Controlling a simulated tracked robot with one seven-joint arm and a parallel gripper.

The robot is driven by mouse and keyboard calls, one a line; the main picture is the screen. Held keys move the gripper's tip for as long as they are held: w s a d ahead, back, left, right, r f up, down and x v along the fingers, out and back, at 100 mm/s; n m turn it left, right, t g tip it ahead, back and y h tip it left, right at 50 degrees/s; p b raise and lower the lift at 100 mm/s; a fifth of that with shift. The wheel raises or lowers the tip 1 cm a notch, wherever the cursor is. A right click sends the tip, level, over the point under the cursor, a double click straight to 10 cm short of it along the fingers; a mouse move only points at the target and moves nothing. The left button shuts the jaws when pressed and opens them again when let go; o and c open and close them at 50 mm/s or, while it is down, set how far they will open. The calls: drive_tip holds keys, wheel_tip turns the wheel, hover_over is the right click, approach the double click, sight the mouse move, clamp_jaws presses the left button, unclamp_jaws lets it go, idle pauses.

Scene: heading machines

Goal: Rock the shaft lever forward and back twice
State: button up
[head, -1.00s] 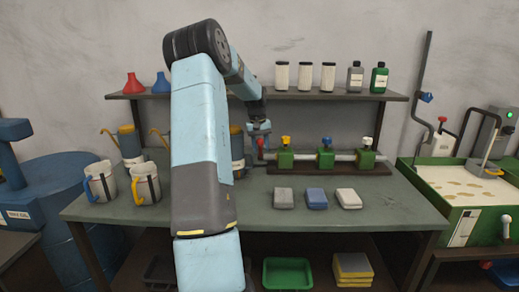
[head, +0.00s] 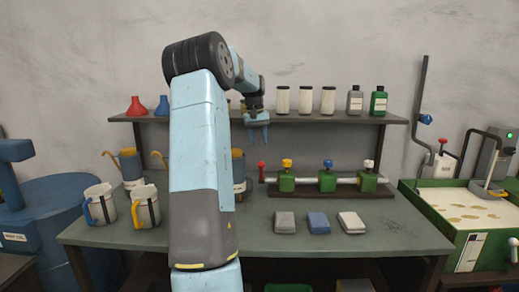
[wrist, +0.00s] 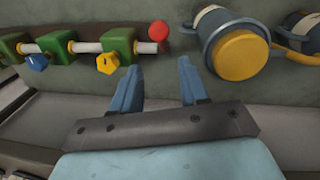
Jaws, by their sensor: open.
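The shaft lever (head: 261,171) has a red knob and stands upright at the left end of a pale shaft (head: 345,181) carried by green blocks on the bench. Its red knob (wrist: 158,31) also shows in the wrist view, at top centre. My gripper (head: 258,138) is above the lever in the head view, with blue fingers pointing down, apart and empty. In the wrist view my gripper (wrist: 160,72) is open, with clear space between its fingers and the knob.
A yellow knob (head: 286,163), a blue one and a white one top the green blocks. Mugs (head: 145,206) and yellow-handled cans stand left on the bench. Three small blocks (head: 318,222) lie in front. The shelf (head: 330,118) with canisters runs behind my gripper.

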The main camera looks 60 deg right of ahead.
drive_tip(key=shift+r, duration=0.25)
